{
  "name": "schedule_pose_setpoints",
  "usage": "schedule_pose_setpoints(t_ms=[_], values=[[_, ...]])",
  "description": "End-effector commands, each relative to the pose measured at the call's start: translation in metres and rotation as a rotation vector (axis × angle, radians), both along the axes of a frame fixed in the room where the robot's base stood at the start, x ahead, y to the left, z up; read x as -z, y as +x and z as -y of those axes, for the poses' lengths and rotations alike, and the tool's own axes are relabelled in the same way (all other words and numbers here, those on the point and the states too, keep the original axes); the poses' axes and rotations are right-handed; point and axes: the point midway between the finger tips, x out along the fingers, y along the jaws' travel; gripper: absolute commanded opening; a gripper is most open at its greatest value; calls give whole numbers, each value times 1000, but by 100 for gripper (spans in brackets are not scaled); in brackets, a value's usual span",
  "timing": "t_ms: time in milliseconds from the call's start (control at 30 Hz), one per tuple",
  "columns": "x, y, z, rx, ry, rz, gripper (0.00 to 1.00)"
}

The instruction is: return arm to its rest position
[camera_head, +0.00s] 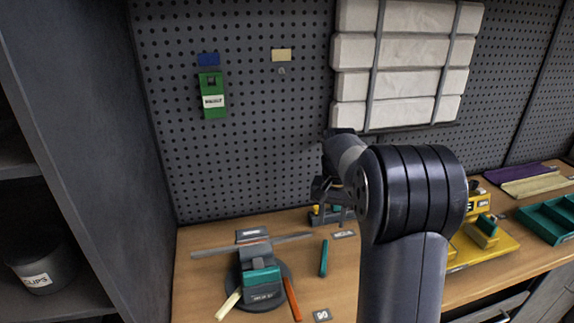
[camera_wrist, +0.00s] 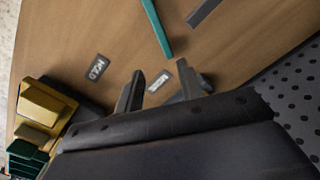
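My arm rises in the front right of the head view, bends at a large dark joint and reaches back toward the pegboard. My gripper (camera_head: 326,188) hangs near the back of the bench, partly hidden by my arm. In the wrist view my gripper (camera_wrist: 160,70) points down at the bench, its two dark fingers apart. Nothing is held between them; a small grey label (camera_wrist: 159,82) shows on the wood beyond the gap.
A green-and-grey device (camera_head: 261,283) stands on a round dark base at the left of the wooden bench. A teal bar (camera_head: 324,258) lies beside it. Yellow blocks (camera_head: 485,232) and a green tray (camera_head: 553,220) are at right. The pegboard (camera_head: 260,130) closes off the back.

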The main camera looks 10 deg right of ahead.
Motion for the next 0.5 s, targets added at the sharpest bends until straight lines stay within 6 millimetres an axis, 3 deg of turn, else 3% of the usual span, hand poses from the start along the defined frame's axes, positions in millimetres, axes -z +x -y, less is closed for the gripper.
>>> schedule_pose_setpoints(t_ms=[500], values=[[90, -1, 0, 0, 2, -5, 36]])
